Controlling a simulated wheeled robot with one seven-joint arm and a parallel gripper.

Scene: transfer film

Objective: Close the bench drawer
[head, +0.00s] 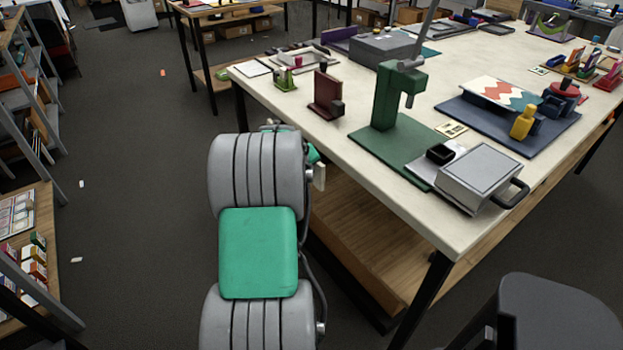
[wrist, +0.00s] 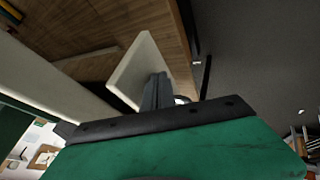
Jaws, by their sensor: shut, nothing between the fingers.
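The bench (head: 300,105) has a pale top and a wooden lower shelf. A pale flat panel (wrist: 138,72), which looks like the drawer front, stands just beyond my gripper (wrist: 158,90) in the wrist view. My fingers are shut and empty, with their tips at the panel's lower right part. I cannot tell whether they touch it. In the head view a small pale edge (head: 320,176), likely the same panel, shows beside my arm, out from the bench's left side. My gripper is hidden behind my arm there. How far the drawer is open cannot be seen.
The bench top carries a green press stand (head: 388,115), a grey box with a handle (head: 480,175) and a blue tray (head: 555,133). A dark stool (head: 560,315) stands front right. Shelves (head: 22,100) stand at the left. The floor (head: 140,150) between is mostly clear.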

